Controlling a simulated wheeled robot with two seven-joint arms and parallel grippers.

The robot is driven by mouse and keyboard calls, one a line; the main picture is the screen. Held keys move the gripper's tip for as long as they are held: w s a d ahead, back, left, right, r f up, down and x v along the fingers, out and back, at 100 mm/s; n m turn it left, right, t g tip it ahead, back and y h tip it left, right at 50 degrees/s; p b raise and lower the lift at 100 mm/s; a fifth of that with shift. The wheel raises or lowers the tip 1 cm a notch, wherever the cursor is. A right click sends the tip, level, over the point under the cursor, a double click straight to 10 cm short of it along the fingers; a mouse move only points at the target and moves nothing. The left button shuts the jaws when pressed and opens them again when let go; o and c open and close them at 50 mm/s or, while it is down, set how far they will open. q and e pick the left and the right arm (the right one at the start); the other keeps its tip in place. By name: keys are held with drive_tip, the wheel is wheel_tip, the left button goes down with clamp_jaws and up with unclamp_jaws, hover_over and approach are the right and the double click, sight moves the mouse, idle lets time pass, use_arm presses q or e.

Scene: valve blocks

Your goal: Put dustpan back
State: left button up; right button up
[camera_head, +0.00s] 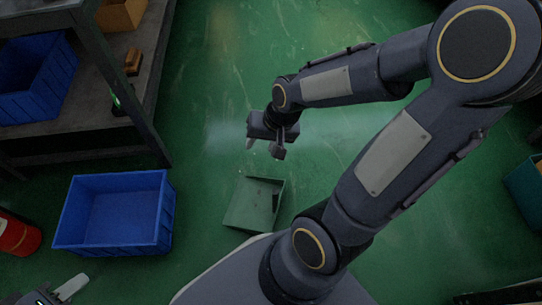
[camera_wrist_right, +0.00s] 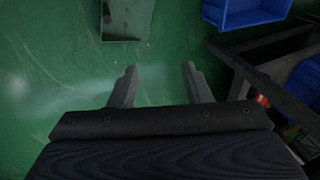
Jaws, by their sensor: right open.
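The dustpan (camera_head: 255,204) is a grey-green open tray lying on the green floor in the middle of the head view. It also shows at the top of the right wrist view (camera_wrist_right: 125,20), cut off by the frame edge. My right gripper (camera_head: 264,148) is open and empty above the floor, a little above the dustpan in the head picture and apart from it. Its two separated fingers show in the right wrist view (camera_wrist_right: 159,75). My left gripper (camera_head: 70,290) shows only partly at the bottom left corner, far from the dustpan; its opening is hidden.
A blue crate (camera_head: 114,241) stands on the floor left of the dustpan. A dark rack (camera_head: 90,138) holding another blue crate (camera_head: 36,80) is at the upper left. A red can (camera_head: 17,235) is at the left edge. The floor around the dustpan is clear.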

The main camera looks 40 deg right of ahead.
drive_tip(key=s+a+r+n+t+y, duration=0.1)
drive_tip(key=s+a+r+n, duration=0.4)
drive_tip(key=s+r, duration=0.5)
drive_tip(key=shift+r+t+y, duration=0.15)
drive_tip(key=shift+t+y, duration=0.15)
drive_tip(key=shift+t, duration=0.3)
wheel_tip(320, 180, up, 35)
drive_tip(key=p, duration=3.4)
drive_tip(key=shift+p, duration=0.35)
